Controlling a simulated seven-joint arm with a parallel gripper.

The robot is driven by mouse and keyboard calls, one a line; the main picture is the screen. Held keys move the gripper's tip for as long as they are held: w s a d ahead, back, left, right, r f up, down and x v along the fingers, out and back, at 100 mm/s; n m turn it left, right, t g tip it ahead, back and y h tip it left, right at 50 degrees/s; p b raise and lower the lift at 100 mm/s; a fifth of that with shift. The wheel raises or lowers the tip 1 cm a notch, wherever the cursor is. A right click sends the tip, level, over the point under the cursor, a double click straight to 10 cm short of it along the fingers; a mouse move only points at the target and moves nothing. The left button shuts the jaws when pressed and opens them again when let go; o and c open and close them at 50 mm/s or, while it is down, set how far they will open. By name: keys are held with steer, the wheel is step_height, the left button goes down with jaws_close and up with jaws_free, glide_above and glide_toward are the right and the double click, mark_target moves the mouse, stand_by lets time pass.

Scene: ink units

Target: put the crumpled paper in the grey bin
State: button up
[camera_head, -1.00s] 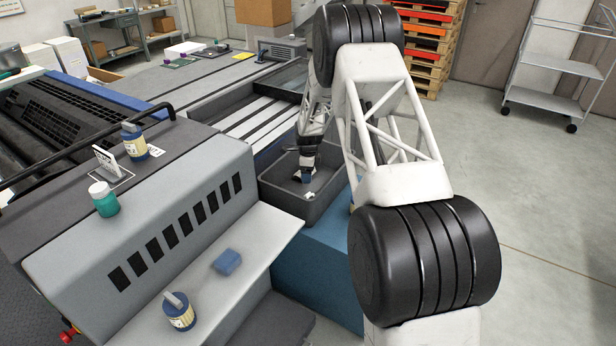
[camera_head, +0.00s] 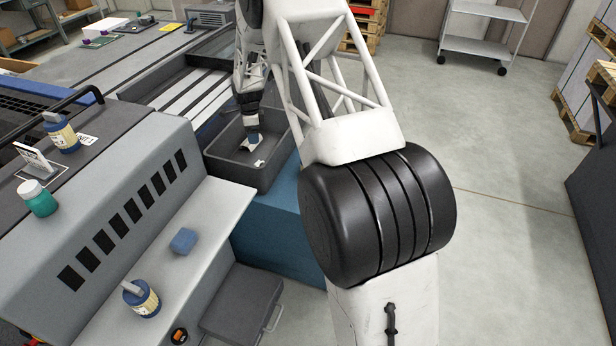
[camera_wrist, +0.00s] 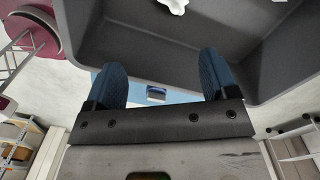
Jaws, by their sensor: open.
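The grey bin (camera_head: 228,173) stands on a blue block beside the press, and its inside fills the upper part of the wrist view (camera_wrist: 130,42). A white crumpled paper (camera_wrist: 175,5) lies in the bin, cut off by the top edge of the wrist view; in the head view white paper (camera_head: 249,146) shows just below my fingertips. My gripper (camera_head: 253,137) points down over the bin. In the wrist view its two blue fingers (camera_wrist: 160,75) are spread wide with nothing between them.
A smaller white scrap (camera_head: 260,162) also lies in the bin. The press ledge (camera_head: 200,215) at left bears a blue block (camera_head: 183,241) and an ink tin (camera_head: 141,298). A teal jar (camera_head: 38,198) and another tin (camera_head: 61,132) stand higher up.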

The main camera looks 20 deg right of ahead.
steer(key=s+a+r+n+t, duration=0.15)
steer(key=s+r+n, duration=0.35)
steer(key=s+r, duration=0.85)
steer(key=s+a+r+n, duration=0.2)
steer(key=s+r+n, duration=0.3)
steer(key=s+r, duration=0.9)
steer(key=s+r+n, duration=0.1)
steer(key=s+n, duration=0.2)
steer(key=s, duration=0.8)
steer(key=s+a+r+n+t, duration=0.1)
steer(key=s+n, duration=0.3)
steer(key=s, duration=0.7)
steer(key=s+r+n, duration=0.3)
steer(key=s, duration=0.9)
steer(key=shift+a+n, duration=0.3)
steer(key=shift+n, duration=0.1)
